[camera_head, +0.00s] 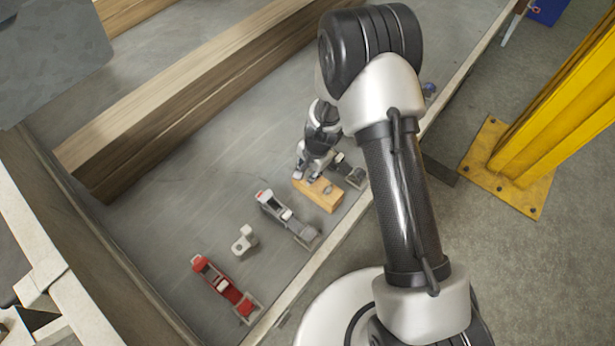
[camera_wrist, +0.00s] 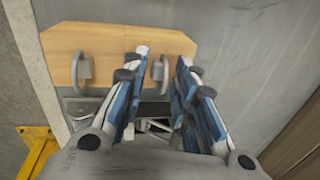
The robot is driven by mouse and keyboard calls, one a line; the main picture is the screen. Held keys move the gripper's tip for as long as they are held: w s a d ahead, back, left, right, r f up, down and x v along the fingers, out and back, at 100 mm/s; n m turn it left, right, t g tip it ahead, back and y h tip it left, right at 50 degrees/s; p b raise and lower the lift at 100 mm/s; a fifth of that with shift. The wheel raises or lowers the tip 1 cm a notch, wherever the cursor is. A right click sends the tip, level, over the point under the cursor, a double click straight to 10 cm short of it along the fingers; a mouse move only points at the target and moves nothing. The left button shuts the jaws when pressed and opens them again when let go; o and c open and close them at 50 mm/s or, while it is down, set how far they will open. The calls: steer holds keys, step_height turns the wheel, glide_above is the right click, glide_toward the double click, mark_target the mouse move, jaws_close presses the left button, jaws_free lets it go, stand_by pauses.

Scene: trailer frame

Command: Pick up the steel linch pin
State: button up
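A light wooden block (camera_head: 322,197) lies on the grey trailer bed; it also shows in the wrist view (camera_wrist: 108,45). Two upright grey metal pieces stand on it in the wrist view: one on the left (camera_wrist: 83,69), and one (camera_wrist: 160,69) between my fingertips. Either may be the steel linch pin; I cannot tell which from their shape. My gripper (camera_wrist: 163,58) is open, with its blue-sided fingers over the block, one on each side of the right-hand piece. I see no clear contact. In the head view my gripper (camera_head: 307,176) partly covers the block.
A grey-and-red latch tool (camera_head: 285,215), a small pale bracket (camera_head: 244,240) and a red tool (camera_head: 226,288) lie left of the block. A dark fitting (camera_head: 350,172) is close on its right. A timber beam (camera_head: 190,95) and the bed's edge rail (camera_head: 300,275) flank the area.

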steer(key=shift+c, duration=0.3)
jaws_close()
step_height(320, 180, up, 9)
steer(key=p, duration=0.3)
